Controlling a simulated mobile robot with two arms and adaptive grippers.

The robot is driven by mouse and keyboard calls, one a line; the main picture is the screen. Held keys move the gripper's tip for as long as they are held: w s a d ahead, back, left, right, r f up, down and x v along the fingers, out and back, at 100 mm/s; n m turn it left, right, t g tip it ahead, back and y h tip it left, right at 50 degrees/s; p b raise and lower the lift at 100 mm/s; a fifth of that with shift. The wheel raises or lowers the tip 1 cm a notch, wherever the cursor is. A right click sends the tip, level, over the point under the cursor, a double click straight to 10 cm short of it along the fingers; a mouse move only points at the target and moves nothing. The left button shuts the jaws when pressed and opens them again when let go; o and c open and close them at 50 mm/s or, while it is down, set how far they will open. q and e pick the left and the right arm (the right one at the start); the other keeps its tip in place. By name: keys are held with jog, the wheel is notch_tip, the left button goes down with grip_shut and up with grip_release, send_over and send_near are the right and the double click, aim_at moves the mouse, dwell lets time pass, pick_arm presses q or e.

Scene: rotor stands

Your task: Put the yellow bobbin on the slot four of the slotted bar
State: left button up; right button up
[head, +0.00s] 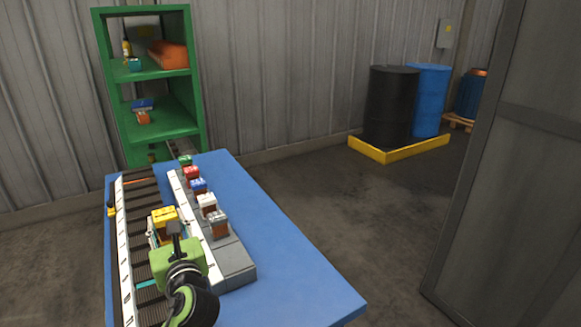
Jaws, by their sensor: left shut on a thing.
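The yellow bobbin (164,215) is held in my left gripper (167,233), which is shut on it. It is over the dark, ribbed slotted bar (144,252) on the left of the blue table, close to the row of other bobbins. I cannot tell whether the bobbin touches the bar. The gripper and my arm hide part of the bar and the lower part of the bobbin. A white marked strip (124,262) runs along the bar's left side; its marks are too small to read. My right gripper is not in view.
A grey stand (236,262) beside the bar holds bobbins with green, red (191,173), blue (199,186), white (207,201) and grey (217,218) tops. The right part of the blue table (291,265) is clear. A green shelf (198,85) stands behind.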

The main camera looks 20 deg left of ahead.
pick_arm(q)
jog(key=s+d+f+m+t+h, duration=0.25)
jog(key=d+m+h, duration=0.35)
jog(key=d, duration=0.8)
jog(key=s+d+f+m+t+h, duration=0.3)
jog(key=d+h, duration=0.5)
jog(key=d, duration=0.6)
jog(key=w+a+r+n+g+y, duration=0.1)
jog(key=w+a+n+y, duration=0.1)
jog(key=a, duration=0.7)
jog(key=w+a+r+n+g+y, duration=0.1)
jog(key=a+r+n+g+y, duration=0.1)
jog(key=a+y, duration=0.5)
jog(key=w+a+r+n+g+y, duration=0.2)
jog(key=a+n+y, duration=0.2)
jog(key=a, duration=0.7)
jog(key=shift+w+a+r+n+y, duration=0.1)
jog(key=shift+w+r+n+y, duration=0.15)
jog(key=shift+w+n+y, duration=0.1)
jog(key=shift+s+a+g, duration=0.1)
jog(key=shift+a+g, duration=0.15)
jog(key=shift+a, duration=0.2)
jog(key=shift+d, duration=0.1)
